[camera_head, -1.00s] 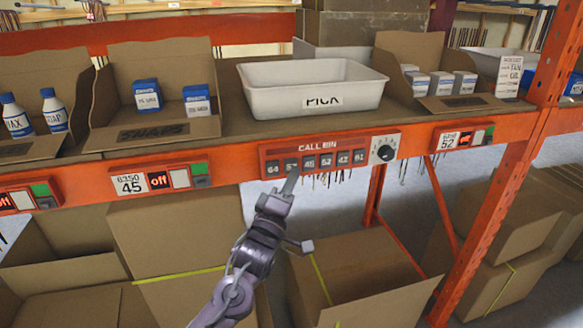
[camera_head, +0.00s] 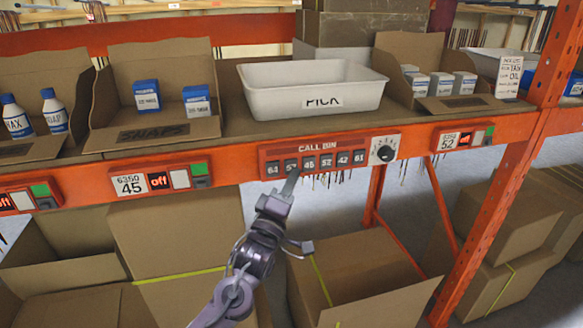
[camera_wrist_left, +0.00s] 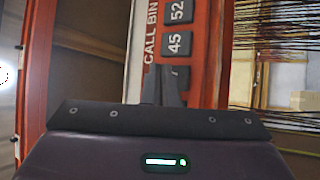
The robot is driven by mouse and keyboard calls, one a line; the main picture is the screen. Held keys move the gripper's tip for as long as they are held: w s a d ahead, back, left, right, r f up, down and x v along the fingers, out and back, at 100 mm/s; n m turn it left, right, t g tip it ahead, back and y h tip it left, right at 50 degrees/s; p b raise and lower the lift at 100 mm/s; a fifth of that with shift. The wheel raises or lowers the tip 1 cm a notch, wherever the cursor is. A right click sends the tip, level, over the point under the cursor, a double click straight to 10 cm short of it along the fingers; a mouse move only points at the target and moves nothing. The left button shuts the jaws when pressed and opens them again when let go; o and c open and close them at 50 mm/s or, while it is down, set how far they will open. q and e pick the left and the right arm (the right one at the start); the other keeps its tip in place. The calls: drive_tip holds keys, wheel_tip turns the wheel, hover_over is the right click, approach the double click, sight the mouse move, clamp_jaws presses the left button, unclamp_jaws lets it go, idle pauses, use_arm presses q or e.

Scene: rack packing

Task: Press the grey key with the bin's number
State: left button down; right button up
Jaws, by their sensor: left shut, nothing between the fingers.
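The red CALL BIN panel (camera_head: 318,148) is on the front of the orange shelf beam. It has a row of dark grey keys. From the left they read 64, one partly hidden that starts with 5, then 45, 52, 42 and 61. My left gripper (camera_head: 291,179) is shut and empty, its tips at or just below the partly hidden key (camera_head: 291,166). In the left wrist view the tips (camera_wrist_left: 166,78) overlap that key, beside key 45 (camera_wrist_left: 178,44). Contact cannot be told. My right gripper is not in view.
A dial (camera_head: 385,153) is right of the keys. Tags 45 (camera_head: 131,184) and 52 (camera_head: 447,140) are on the beam. A white PICK tote (camera_head: 270,100) and cardboard bins with bottles and small boxes stand on the shelf. Open cartons (camera_head: 375,290) are below.

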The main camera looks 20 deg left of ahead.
use_arm(q)
drive_tip(key=shift+w, duration=0.1)
idle(0.7)
drive_tip(key=shift+w+a, duration=0.25)
drive_tip(key=shift+w+a, duration=0.25)
drive_tip(key=shift+w, duration=0.1)
idle(0.8)
drive_tip(key=shift+s, duration=0.1)
drive_tip(key=shift+s+d, duration=0.5)
drive_tip(key=shift+s, duration=0.15)
drive_tip(key=s+d, duration=0.1)
drive_tip(key=s, duration=0.1)
drive_tip(key=s+d+p, duration=0.1)
drive_tip(key=s, duration=0.1)
drive_tip(key=shift+d, duration=0.4)
